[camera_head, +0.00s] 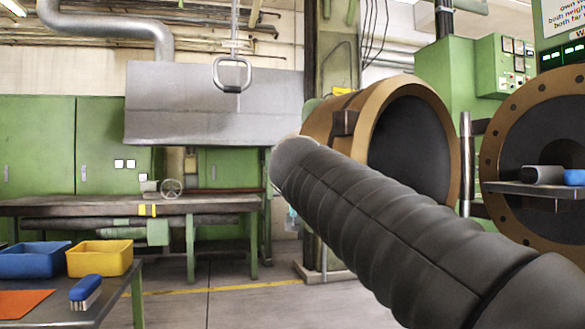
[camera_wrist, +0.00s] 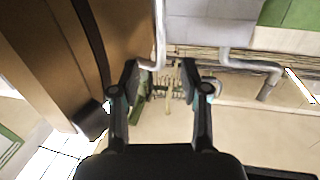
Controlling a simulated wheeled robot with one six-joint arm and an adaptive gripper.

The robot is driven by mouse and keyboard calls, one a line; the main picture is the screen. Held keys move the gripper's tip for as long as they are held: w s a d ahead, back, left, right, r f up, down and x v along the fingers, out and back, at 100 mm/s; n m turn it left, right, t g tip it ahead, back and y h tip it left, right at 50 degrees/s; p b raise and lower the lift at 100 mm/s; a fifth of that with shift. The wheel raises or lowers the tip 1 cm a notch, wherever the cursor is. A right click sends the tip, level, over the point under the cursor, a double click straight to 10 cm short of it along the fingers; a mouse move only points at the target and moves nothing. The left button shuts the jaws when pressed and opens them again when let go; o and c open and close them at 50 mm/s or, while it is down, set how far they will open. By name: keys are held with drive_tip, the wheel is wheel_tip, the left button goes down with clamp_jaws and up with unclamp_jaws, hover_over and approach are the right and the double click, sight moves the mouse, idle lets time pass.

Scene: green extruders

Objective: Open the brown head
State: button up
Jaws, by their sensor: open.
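The brown head (camera_head: 316,122) is a thick brown ring with a dark round interior, right of centre in the head view. A dark block (camera_head: 345,122) sits on its rim. Beside it at the right is a brown bolted flange (camera_head: 490,135), with a dark hinge-like post between them. In the wrist view a large brown curved surface (camera_wrist: 40,50) fills the left. My gripper (camera_wrist: 158,80) is open and empty there, its left finger close to that surface; contact cannot be told. A pale curved bar (camera_wrist: 160,35) shows beyond the fingertips. In the head view my dark ribbed arm hides the gripper.
A shelf (camera_head: 520,188) with a grey and a blue item crosses the flange. A grey loop handle (camera_head: 232,88) hangs at top centre. A workbench (camera_head: 100,207) stands behind; a front-left table holds blue (camera_head: 35,262) and yellow bins (camera_head: 100,260). Floor between is clear.

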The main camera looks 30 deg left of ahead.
drive_tip(key=shift+c, duration=0.2)
drive_tip(key=shift+w+d+f, duration=0.1)
drive_tip(key=shift+f, duration=0.05)
drive_tip(key=c, duration=0.4)
drive_tip(key=shift+w+d+f+h, duration=0.2)
drive_tip(key=shift+d+f, duration=0.1)
drive_tip(key=shift+f, duration=0.15)
drive_tip(key=shift+w+d+f+h, duration=0.2)
drive_tip(key=shift+d+f, duration=0.05)
drive_tip(key=shift+f, duration=0.2)
clamp_jaws()
drive_tip(key=w+d+f+g+h+b, duration=0.1)
drive_tip(key=w+d+f+g+b, duration=0.2)
drive_tip(key=d+f, duration=0.5)
drive_tip(key=w+d+f+g+h+b, duration=0.1)
drive_tip(key=w+d+f+g+b, duration=0.2)
drive_tip(key=d+f, duration=0.55)
drive_tip(key=s+d+r+n+g+y+b, duration=0.1)
drive_tip(key=s+d+r+n+y+b, duration=0.45)
drive_tip(key=d+r+y+b, duration=0.4)
drive_tip(key=p+x, duration=0.3)
drive_tip(key=x, duration=1.1)
drive_tip(key=shift+a+n+p, duration=0.35)
drive_tip(key=shift+a, duration=0.05)
